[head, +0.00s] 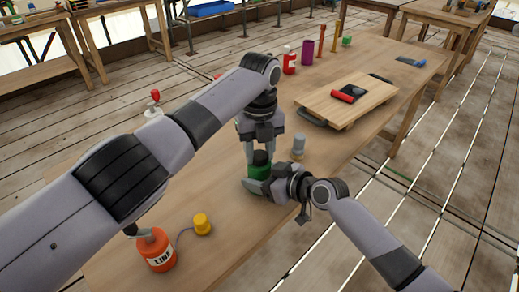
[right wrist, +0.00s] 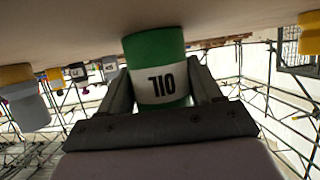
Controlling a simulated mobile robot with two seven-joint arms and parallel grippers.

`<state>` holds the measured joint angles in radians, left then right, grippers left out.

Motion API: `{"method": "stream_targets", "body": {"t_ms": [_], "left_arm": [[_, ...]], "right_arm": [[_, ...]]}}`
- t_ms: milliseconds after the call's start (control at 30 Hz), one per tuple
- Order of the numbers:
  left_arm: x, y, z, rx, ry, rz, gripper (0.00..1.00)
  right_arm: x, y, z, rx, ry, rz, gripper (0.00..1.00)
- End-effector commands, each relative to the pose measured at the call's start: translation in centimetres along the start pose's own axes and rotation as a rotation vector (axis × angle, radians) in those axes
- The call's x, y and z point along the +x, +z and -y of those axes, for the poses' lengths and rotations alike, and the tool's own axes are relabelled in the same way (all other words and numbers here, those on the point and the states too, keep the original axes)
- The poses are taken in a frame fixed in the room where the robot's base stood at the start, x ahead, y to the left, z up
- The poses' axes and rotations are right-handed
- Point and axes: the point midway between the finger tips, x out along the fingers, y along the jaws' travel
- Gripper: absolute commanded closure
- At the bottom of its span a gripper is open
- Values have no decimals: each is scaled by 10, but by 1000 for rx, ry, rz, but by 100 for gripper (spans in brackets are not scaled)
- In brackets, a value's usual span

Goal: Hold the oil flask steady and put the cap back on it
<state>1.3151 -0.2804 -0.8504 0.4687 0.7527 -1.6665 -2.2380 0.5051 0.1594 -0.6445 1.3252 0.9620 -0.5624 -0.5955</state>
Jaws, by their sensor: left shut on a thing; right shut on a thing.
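The green oil flask (head: 258,171) stands on the wooden table (head: 235,235). My right gripper (head: 262,184) is shut around its lower body from the near right. In the right wrist view the flask (right wrist: 157,60) appears upside down, its white OIL label between the two fingers. A dark cap (head: 261,157) is at the flask's top, and my left gripper (head: 256,150) is shut on it from above. The fingers partly cover the cap, and I cannot tell whether it is seated or only touching. The cap is hidden in the right wrist view.
A small grey bottle (head: 298,145) stands close by at the right. A wooden board (head: 348,100) with a red roller (head: 347,95) and several containers are farther back.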

Motion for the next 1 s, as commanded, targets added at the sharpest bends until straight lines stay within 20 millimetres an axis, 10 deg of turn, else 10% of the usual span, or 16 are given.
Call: {"method": "stream_targets", "body": {"t_ms": [500, 900, 933, 1000], "left_arm": [[-1, 0, 0, 743, 0, 2, 88], [0, -1, 1, 794, -2, 0, 88], [0, -1, 1, 794, -3, 0, 51], [0, -1, 1, 793, -2, 0, 35]], "right_arm": [[0, 1, 0, 1, 1, 2, 100], [0, 1, 0, 1, 1, 2, 100], [0, 1, 0, 1, 1, 2, 100], [0, 1, 0, 1, 1, 2, 100]]}}
